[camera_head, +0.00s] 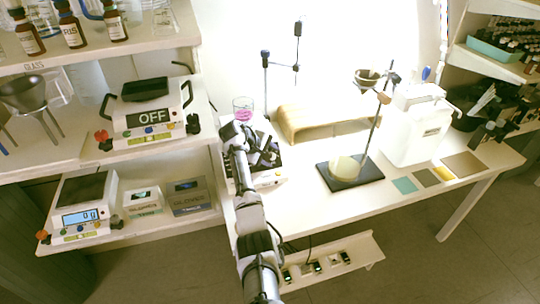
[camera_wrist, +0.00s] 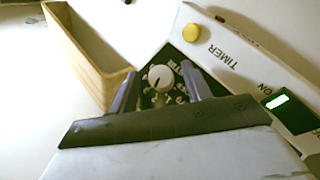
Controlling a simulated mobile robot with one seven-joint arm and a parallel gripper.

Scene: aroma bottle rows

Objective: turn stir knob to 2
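The stir knob (camera_wrist: 161,77) is a round, pale knob with a dark mark, set on a dark panel (camera_wrist: 178,60) with white numbers around it. The numbers are partly hidden and too small to read surely. My gripper (camera_wrist: 160,69) is open, with one finger on each side of the knob in the wrist view. Gaps show between the knob and both fingers. In the head view my gripper (camera_head: 262,152) is over the stirrer (camera_head: 268,180) and hides most of its top. A beaker of pink liquid (camera_head: 243,108) stands behind my gripper.
A panel marked TIMER (camera_wrist: 228,55) with a yellow button (camera_wrist: 191,33) and a lit green display lies right of the knob. A wooden box (camera_wrist: 85,60) is to its left. A stand with a dark base (camera_head: 350,184) and a white container (camera_head: 415,130) stand further right on the table.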

